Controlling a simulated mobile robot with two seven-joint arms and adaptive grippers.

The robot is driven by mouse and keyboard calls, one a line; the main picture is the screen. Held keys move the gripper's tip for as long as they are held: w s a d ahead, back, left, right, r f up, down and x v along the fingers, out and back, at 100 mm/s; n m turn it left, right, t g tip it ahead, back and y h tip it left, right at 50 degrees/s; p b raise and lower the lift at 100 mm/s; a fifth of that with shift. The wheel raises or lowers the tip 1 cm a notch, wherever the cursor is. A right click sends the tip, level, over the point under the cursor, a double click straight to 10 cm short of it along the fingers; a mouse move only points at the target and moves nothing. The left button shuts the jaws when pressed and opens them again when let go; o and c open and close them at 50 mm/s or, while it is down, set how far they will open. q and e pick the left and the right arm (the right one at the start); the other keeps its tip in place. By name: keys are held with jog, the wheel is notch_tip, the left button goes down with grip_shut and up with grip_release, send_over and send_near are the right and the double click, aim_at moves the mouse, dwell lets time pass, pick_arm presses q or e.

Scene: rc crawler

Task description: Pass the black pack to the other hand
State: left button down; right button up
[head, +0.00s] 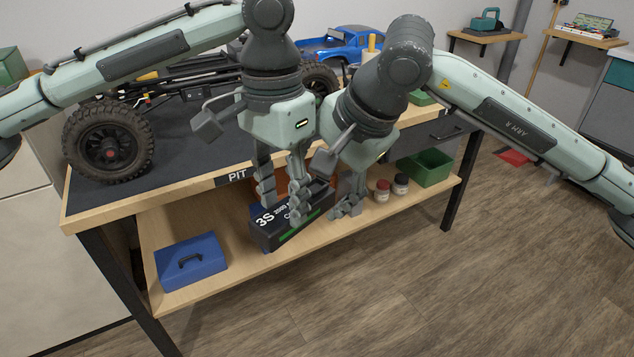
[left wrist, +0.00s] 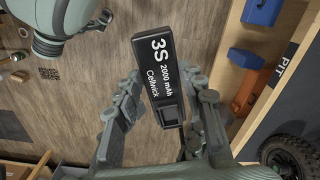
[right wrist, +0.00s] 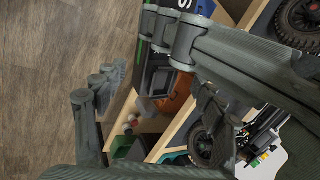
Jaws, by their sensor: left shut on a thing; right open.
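The black pack (head: 267,235), with white "3S 2000 mAh" lettering and a green stripe, is in the head view in front of the bench. My left gripper (head: 283,208) is shut on it, with a finger on each side. The left wrist view shows its lettered face (left wrist: 160,75) between those fingers. My right gripper (head: 336,188) is open at the pack's right end. In the right wrist view the pack's end (right wrist: 158,75) lies close by the right-hand finger, with the other finger apart to the left. Whether the right gripper touches it, I cannot tell.
The bench top (head: 190,150) carries a crawler chassis with large tyres (head: 108,140) and a blue truck body (head: 340,45). The lower shelf holds a blue case (head: 190,262), an orange box (left wrist: 250,88), small jars (head: 382,191) and a green bin (head: 425,168). The floor in front is clear.

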jog(key=c, duration=1.4)
pick_arm(q)
jog(key=c, duration=0.8)
grip_release()
jog(key=shift+c, duration=0.2)
pick_arm(e)
grip_shut()
